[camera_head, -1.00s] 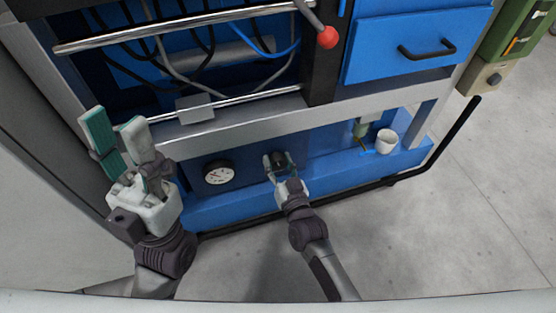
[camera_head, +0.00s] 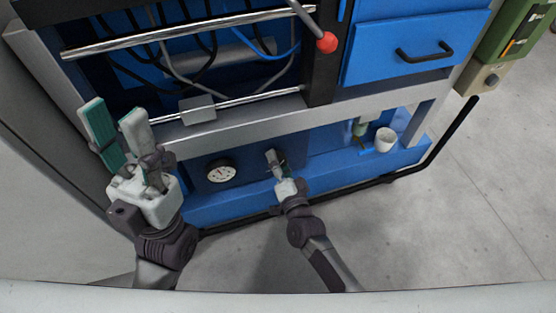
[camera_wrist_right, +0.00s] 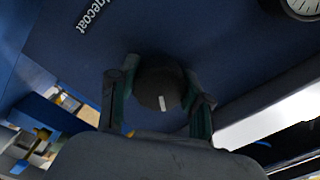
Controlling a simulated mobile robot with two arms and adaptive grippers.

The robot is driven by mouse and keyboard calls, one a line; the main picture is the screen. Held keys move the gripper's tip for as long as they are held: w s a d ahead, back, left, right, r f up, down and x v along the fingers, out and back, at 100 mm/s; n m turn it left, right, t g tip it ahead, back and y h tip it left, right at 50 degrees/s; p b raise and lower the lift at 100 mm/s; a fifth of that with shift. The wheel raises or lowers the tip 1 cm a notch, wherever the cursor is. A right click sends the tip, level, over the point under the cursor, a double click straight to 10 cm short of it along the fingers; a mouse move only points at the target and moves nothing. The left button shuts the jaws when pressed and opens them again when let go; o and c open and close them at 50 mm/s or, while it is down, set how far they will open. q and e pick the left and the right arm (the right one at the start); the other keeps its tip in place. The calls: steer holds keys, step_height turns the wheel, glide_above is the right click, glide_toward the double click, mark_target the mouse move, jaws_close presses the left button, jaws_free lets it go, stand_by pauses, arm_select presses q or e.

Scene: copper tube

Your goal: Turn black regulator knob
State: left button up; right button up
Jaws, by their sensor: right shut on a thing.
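The black regulator knob (camera_wrist_right: 160,85) is round with a white mark and sits on the blue panel in the right wrist view. My right gripper (camera_wrist_right: 158,98) is shut on it, with a green-padded finger on each side. In the head view my right gripper (camera_head: 275,163) reaches the lower blue panel, and its fingers hide the knob. My left gripper (camera_head: 116,118) is open and empty at the left, in front of the machine frame, its two green-padded fingers pointing up.
A white pressure gauge (camera_head: 221,172) is left of my right gripper. A white cup (camera_head: 384,139) stands on the blue ledge at right. A red ball-ended lever (camera_head: 327,42) hangs above. A black pipe (camera_head: 420,172) runs along the base; the floor in front is clear.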

steer(key=shift+m, duration=0.4)
steer(key=o, duration=1.2)
steer(key=shift+c, duration=0.2)
steer(key=v, duration=1.2)
